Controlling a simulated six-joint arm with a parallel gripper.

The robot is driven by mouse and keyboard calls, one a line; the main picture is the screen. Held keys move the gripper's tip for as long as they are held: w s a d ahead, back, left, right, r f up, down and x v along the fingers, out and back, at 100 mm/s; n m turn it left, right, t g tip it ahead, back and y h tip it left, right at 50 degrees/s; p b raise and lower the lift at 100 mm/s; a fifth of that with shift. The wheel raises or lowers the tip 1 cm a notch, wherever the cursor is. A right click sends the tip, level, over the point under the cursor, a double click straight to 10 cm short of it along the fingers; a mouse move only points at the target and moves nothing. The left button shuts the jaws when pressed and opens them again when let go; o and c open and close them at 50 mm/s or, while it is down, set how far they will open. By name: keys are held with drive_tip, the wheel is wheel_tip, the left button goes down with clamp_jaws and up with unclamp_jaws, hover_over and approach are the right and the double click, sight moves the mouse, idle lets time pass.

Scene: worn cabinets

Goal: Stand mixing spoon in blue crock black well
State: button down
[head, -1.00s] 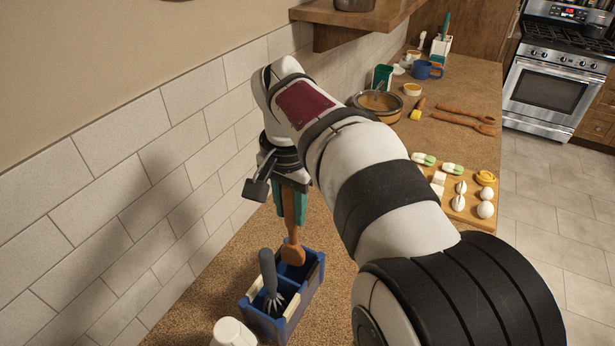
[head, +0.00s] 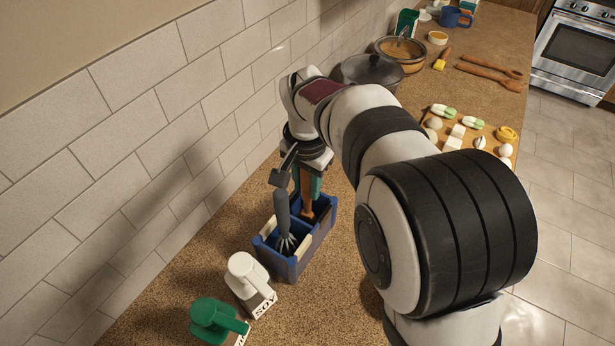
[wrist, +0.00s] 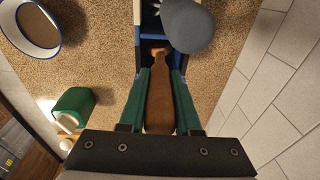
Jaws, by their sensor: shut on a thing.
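The brown wooden mixing spoon (head: 307,203) hangs roughly upright from my gripper (head: 310,188), whose green fingers are shut on it. Its lower end is down at the far compartment of the blue crock (head: 295,267); whether it touches the floor there is hidden. In the wrist view the spoon (wrist: 160,100) lies between the fingers (wrist: 161,75), with the crock (wrist: 151,28) beyond. A grey-handled whisk (head: 282,212) stands in the crock's near compartment, its handle close to my gripper. The well colours are hard to tell in the shade.
A white bottle (head: 246,277) and a green bottle (head: 215,318) stand in front of the crock. The tiled wall is close on the left. A dark lidded pot (head: 370,72) and a board of food (head: 465,130) stand farther back.

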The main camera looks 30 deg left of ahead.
drive_tip(key=c, duration=0.5)
unclamp_jaws()
drive_tip(key=shift+o, duration=1.1)
drive_tip(key=shift+s+d+r, duration=0.1)
drive_tip(key=shift+s+r, duration=0.1)
drive_tip(key=shift+r, duration=2.3)
drive_tip(key=shift+s+d+r, duration=0.1)
drive_tip(key=shift+s+r, duration=0.05)
drive_tip(key=shift+r, duration=2.35)
